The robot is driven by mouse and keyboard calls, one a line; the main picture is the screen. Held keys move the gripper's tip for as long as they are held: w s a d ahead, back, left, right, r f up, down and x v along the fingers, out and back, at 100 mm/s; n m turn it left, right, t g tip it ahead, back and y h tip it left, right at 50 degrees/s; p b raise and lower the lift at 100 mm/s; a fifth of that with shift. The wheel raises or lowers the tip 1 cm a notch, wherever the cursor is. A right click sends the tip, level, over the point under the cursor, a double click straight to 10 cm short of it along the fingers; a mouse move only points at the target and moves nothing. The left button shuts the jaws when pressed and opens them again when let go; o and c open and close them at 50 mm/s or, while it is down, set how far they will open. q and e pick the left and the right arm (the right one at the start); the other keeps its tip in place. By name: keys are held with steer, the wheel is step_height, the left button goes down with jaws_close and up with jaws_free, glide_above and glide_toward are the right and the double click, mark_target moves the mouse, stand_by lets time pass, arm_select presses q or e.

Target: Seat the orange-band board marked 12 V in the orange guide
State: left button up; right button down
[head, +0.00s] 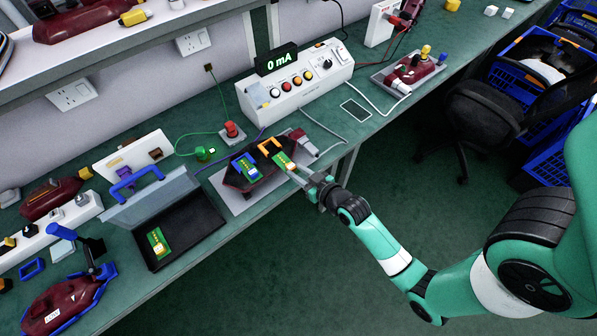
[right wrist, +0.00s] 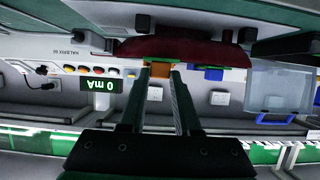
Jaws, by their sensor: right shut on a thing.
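The board in my right gripper (head: 296,171) is a small green and yellow board (head: 282,160). It lies at the front of the orange guide (head: 269,146), on the dark lamp housing at the middle of the bench. I cannot tell how deep it sits, and the 12 V mark is too small to read. In the right wrist view the two fingers (right wrist: 160,75) reach to an orange piece (right wrist: 160,70) below the dark red housing (right wrist: 185,49). A blue guide (head: 240,160) with another green board (head: 252,172) is to the left. My left gripper is out of view.
An open black case (head: 190,232) with a green board (head: 158,243) stands to the left. Behind is a white meter box (head: 300,85) reading 0 mA. A red button (head: 231,130) and cables are close behind the housing. The floor in front is free.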

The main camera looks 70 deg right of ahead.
mark_target(290, 165)
steer(key=shift+p, duration=0.3)
stand_by(0.5)
steer(key=shift+w+d+b, duration=0.2)
steer(key=shift+w+d, duration=0.2)
steer(key=shift+w, duration=0.25)
steer(key=shift+w+d+b, duration=0.15)
steer(key=shift+w+d, duration=0.2)
steer(key=shift+w, duration=0.3)
steer(key=shift+p, duration=0.35)
stand_by(0.3)
steer(key=shift+w+d+b, duration=0.25)
steer(key=shift+w+d, duration=0.1)
steer(key=shift+w, duration=0.25)
steer(key=shift+w+d+b, duration=0.2)
steer(key=shift+w+d, duration=0.15)
steer(key=shift+w, duration=0.25)
steer(key=c, duration=0.5)
jaws_free()
steer(key=shift+c, duration=0.2)
